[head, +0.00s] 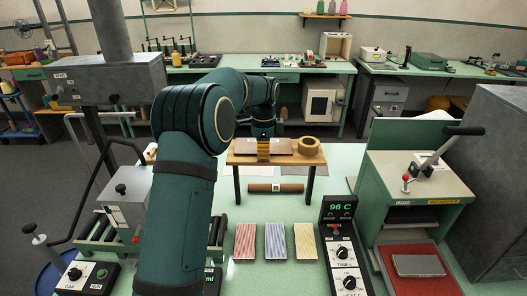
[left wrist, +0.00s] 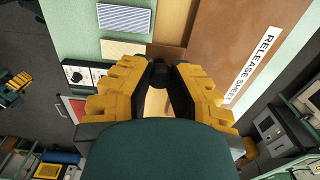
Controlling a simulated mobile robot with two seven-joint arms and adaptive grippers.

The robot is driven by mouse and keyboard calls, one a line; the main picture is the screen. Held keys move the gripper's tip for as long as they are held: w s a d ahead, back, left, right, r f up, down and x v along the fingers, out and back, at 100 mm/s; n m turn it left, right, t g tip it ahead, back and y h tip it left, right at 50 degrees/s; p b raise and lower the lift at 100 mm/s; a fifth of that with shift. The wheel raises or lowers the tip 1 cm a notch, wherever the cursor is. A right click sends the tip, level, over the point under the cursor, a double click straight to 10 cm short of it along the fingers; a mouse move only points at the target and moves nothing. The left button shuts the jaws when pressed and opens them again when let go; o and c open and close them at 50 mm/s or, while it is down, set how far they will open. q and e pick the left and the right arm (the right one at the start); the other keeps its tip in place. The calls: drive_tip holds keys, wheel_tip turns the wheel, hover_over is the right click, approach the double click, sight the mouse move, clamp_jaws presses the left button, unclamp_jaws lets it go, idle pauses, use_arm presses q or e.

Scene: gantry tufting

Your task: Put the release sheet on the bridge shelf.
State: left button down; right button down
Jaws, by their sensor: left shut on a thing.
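The release sheet (head: 281,147) is a flat brown sheet over the wooden top of the bridge shelf (head: 240,158). In the left wrist view the sheet (left wrist: 215,55) fills the upper right and carries a white label reading RELEASE SHEET. My left gripper (head: 263,152), with yellow fingers, is at the sheet above the shelf's middle and is shut on it. Its fingertips (left wrist: 160,72) come together in the wrist view and hide the gripped edge. I cannot tell whether the sheet touches the shelf. My right gripper is not in view.
A tape roll (head: 309,146) stands on the shelf's right end. A brown roll (head: 276,188) lies under the shelf. Red, blue and yellow striped pads (head: 275,241) lie in front, beside a heat controller (head: 342,250). A green press (head: 416,182) stands right; a grey machine (head: 127,205) stands left.

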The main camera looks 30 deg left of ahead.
use_arm(q)
drive_tip(key=shift+f, duration=0.3)
drive_tip(key=c, duration=1)
unclamp_jaws()
drive_tip(key=shift+o, duration=0.2)
drive_tip(key=shift+r, duration=0.15)
wheel_tip(320, 180, up, 12)
drive_tip(key=shift+s, duration=0.1)
